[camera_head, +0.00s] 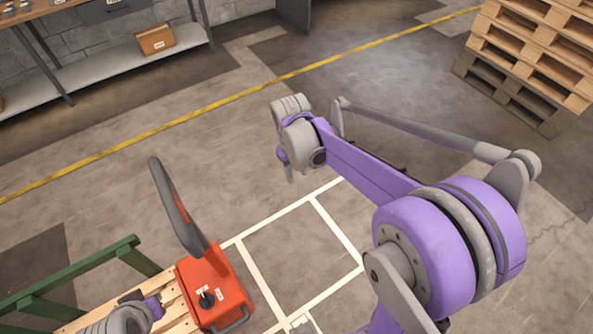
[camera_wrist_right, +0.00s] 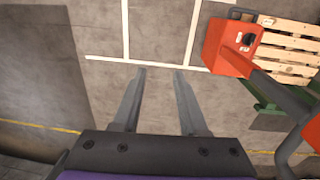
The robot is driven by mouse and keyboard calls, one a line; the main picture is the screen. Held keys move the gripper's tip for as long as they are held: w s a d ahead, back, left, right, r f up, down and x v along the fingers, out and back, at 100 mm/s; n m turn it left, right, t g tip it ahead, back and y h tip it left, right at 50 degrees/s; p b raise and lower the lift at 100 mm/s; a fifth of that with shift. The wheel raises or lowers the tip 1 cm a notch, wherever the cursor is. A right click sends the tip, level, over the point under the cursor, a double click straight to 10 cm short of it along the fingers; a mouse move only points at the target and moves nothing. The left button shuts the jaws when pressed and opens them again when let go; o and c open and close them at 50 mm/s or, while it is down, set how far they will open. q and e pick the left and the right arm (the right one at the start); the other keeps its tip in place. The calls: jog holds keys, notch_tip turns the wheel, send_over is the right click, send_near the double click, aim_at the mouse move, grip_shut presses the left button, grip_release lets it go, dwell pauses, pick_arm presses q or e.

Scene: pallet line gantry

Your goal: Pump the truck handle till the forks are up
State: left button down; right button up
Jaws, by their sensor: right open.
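The red truck (camera_head: 215,289) stands at the lower left in the head view, beside a wooden pallet. Its handle (camera_head: 178,210), dark grey with red on its side, rises tilted from the body. In the right wrist view the truck's body (camera_wrist_right: 233,47) is at the upper right and the handle (camera_wrist_right: 291,145) at the right edge. My right gripper (camera_wrist_right: 160,74) is open and empty, with bare floor between its fingers; in the head view it hangs right of the handle, apart from it. Part of my left arm shows at the bottom left, its fingers hidden.
A light wooden pallet (camera_head: 176,318) and a green rail (camera_head: 75,274) lie next to the truck. Stacked pallets (camera_head: 535,50) stand at the upper right. A shelf (camera_head: 110,75) with a cardboard box (camera_head: 155,40) is at the back left. The floor with white lines is clear.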

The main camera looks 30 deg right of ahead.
grip_shut()
dwell(1.1)
